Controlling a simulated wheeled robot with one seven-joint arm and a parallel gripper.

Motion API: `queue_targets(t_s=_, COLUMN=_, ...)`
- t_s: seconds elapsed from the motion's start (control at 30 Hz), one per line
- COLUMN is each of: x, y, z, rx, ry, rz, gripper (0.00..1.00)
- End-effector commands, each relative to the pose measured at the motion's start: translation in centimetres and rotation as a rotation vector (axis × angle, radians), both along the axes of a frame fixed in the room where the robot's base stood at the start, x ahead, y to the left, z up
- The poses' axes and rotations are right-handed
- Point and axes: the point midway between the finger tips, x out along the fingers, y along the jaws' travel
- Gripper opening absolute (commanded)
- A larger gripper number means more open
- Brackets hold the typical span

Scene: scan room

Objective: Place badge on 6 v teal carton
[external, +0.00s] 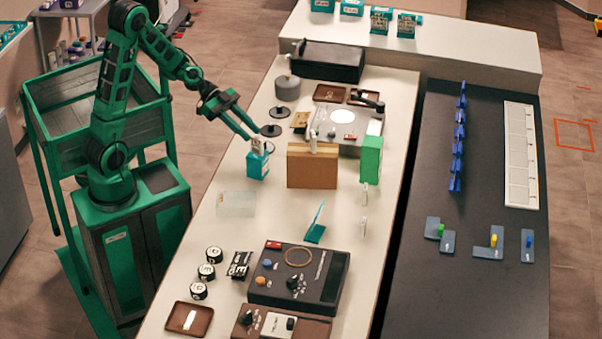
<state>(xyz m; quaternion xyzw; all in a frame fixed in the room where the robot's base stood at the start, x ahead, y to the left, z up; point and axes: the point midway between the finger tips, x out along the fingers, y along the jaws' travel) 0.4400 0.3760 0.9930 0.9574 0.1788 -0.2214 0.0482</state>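A small teal carton (257,166) stands upright on the pale table's left side, with a light label on its front that is too small to read. A small grey-white piece (258,147), perhaps the badge, stands up at the carton's top. My gripper (255,132) reaches down from the upper left, its fingertips right at this piece. I cannot tell whether the fingers grip it or only flank it, or whether it rests on the carton. More teal cartons with light labels (380,20) stand on the raised back counter; their markings are not readable.
A brown box (313,168) stands close to the right of the teal carton, with a green block (371,159) beyond it. A clear block (236,204) stands in front. A dark device (299,276) occupies the nearer table.

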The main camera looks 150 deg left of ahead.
Motion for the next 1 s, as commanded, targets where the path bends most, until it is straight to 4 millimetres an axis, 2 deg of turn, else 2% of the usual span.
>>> queue_targets(t_s=0.03, x=-1.2, y=0.7, z=1.5, rx=0.021, ry=0.010, rz=0.025, gripper=0.29)
queue_targets(t_s=0.3, x=-1.4, y=0.9, z=5.6, rx=0.024, ry=0.010, rz=0.031, gripper=0.29)
queue_targets(t_s=0.47, x=-1.0, y=0.6, z=6.4, rx=0.017, ry=0.013, rz=0.022, gripper=0.29)
queue_targets(t_s=0.57, x=0.9, y=-0.7, z=6.2, rx=-0.002, ry=0.029, rz=-0.020, gripper=0.29)
queue_targets(t_s=0.67, x=4.5, y=-3.5, z=5.5, rx=-0.045, ry=0.064, rz=-0.102, gripper=0.29)
queue_targets(t_s=0.8, x=9.7, y=-9.3, z=4.2, rx=-0.115, ry=0.141, rz=-0.241, gripper=0.29)
queue_targets(t_s=1.0, x=14.5, y=-18.3, z=2.4, rx=-0.192, ry=0.276, rz=-0.414, gripper=0.29)
